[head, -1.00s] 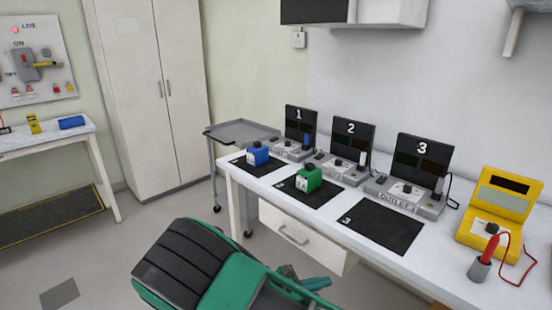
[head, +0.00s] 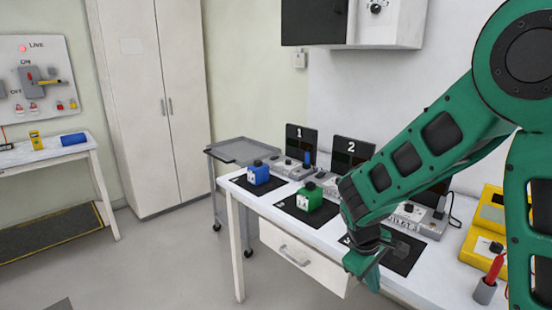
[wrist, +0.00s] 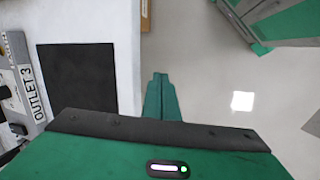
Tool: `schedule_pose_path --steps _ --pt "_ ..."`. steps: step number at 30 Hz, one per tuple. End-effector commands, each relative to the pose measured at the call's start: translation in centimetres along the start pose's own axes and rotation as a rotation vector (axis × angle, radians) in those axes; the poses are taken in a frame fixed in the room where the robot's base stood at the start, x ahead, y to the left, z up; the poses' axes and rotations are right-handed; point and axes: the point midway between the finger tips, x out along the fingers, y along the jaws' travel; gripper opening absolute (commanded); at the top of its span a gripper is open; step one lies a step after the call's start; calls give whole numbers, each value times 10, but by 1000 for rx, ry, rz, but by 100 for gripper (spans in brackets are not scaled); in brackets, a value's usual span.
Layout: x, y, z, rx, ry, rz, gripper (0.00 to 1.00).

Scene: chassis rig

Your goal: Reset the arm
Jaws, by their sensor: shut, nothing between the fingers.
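My green arm reaches in from the right of the head view and bends down in front of the workbench. My gripper (head: 366,268) hangs at the bench's front edge, near the third black mat, and is shut and empty. In the wrist view the green fingers of my gripper (wrist: 160,95) lie together over the floor beside the bench edge. The bare third mat (wrist: 78,78) shows there to the left of the fingers, next to a grey unit (wrist: 28,90) labelled OUTLET 3.
A blue block (head: 257,174) and a green block (head: 308,198) sit on mats on the workbench (head: 236,190). A yellow case (head: 490,220) and a red probe in a holder (head: 487,285) are at the right. A grey cart (head: 243,150) stands behind.

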Motion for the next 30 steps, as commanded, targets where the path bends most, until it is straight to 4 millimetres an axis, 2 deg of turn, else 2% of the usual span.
schedule_pose_path --steps 6,12,23,26,30 --pt "-42 18 33 235 128 -88 0" --pt "-78 26 63 429 236 -148 0" --pt "-125 26 108 687 384 -199 0" --pt "-113 35 147 787 298 -209 0" --pt "-98 36 211 936 150 -239 0"
